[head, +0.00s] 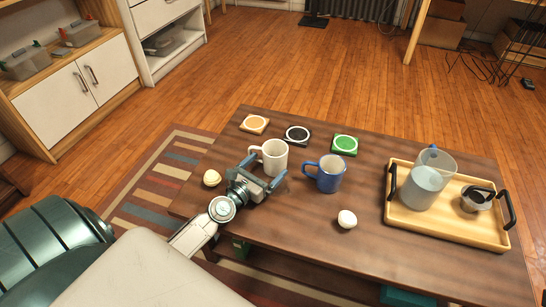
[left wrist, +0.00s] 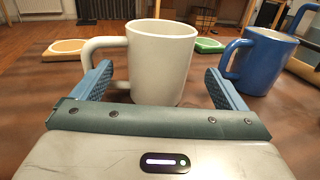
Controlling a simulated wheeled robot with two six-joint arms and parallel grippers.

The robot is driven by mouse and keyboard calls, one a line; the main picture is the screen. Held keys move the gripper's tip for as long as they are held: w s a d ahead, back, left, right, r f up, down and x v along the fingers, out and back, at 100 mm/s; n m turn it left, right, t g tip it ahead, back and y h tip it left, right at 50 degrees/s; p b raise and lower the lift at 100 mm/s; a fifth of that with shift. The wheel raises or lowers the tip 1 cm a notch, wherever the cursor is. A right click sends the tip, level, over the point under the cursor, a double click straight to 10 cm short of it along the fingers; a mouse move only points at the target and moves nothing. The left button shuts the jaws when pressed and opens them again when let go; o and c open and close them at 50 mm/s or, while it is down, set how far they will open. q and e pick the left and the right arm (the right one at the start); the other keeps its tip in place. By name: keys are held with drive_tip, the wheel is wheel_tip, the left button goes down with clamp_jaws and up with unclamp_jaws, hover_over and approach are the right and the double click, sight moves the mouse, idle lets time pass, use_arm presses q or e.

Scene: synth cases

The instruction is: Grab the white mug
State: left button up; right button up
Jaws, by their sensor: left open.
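The white mug (head: 274,156) stands upright on the dark wooden table, its handle pointing left. My left gripper (head: 264,172) is open right in front of it, low over the table. In the left wrist view the white mug (left wrist: 160,62) stands just beyond and between the two blue-grey fingers (left wrist: 160,90), and its handle is above the left finger. I cannot tell whether the fingers touch it. My right gripper is in neither view.
A blue mug (head: 329,175) stands close to the right. An orange coaster (head: 255,124), a black one (head: 297,134) and a green one (head: 344,144) lie behind. White round items (head: 347,219) (head: 212,178) lie nearby. A wooden tray (head: 450,231) holds a pitcher (head: 424,184).

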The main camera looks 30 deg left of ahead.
sight(282, 151)
use_arm(q)
drive_tip(key=shift+w+d+r, duration=0.1)
drive_tip(key=shift+w, duration=1.6)
drive_tip(key=shift+w+d+r, duration=0.1)
drive_tip(key=shift+w, duration=1.55)
drive_tip(key=c, duration=1.2)
